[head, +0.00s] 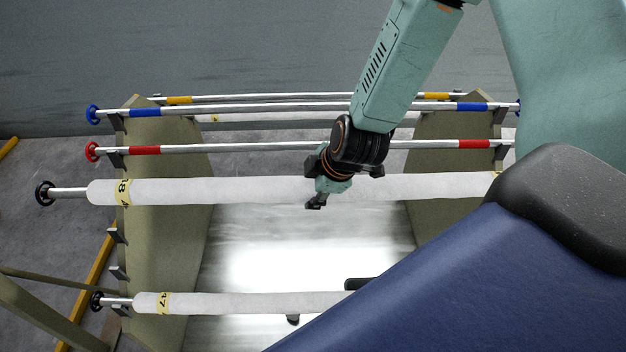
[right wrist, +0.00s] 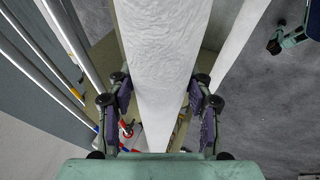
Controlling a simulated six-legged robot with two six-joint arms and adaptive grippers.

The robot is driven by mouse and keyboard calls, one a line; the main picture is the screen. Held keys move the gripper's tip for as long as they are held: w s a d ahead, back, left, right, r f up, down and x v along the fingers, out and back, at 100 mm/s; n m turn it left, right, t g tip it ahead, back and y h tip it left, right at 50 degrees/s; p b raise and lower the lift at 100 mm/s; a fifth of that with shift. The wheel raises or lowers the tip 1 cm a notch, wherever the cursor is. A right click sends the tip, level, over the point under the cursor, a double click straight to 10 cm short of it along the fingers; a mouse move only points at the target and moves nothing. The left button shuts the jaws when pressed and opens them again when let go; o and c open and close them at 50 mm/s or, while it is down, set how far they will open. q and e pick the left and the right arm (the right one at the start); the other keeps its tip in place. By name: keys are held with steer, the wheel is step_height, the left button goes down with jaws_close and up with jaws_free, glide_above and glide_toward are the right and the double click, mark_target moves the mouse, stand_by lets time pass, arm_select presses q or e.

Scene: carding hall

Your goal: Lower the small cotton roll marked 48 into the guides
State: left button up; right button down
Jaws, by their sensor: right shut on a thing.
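The cotton roll marked 48 (head: 250,190) is a long white cylinder with a yellow label near its left end, partly cut off in view. It lies level across the frame, a black knob (head: 45,193) at its left end. My right gripper (head: 320,187) is shut around its middle from above; the roll also shows between the fingers in the right wrist view (right wrist: 165,50). The guides show as dark brackets (head: 118,235) on the left olive side panel (head: 160,225). I cannot tell whether the roll touches any.
Another white roll (head: 250,303), marked 47, lies nearer me, lower in the picture. Behind are metal bars with red (head: 145,150), blue (head: 145,113) and yellow bands. The right side panel (head: 450,125) is partly hidden by my arm and body. Open space shows between the rolls.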

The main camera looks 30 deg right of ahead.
mark_target(312, 195)
steer(key=shift+s+a+r+p, duration=0.25)
steer(key=shift+s+a+r, duration=0.15)
steer(key=shift+s, duration=0.2)
steer(key=shift+s+a+r+p, duration=0.2)
steer(key=shift+s+a+r, duration=0.15)
steer(key=shift+s, duration=0.25)
steer(key=shift+s+a+r, duration=0.25)
steer(key=shift+s+a, duration=0.1)
steer(key=shift+s, duration=0.25)
steer(key=shift+s+a+r, duration=0.2)
steer(key=shift+s+a, duration=0.15)
steer(key=shift+s, duration=0.2)
step_height(312, 195, down, 17)
steer(key=b, duration=1.6)
steer(key=shift+s+r, duration=0.15)
steer(key=shift+r, duration=0.05)
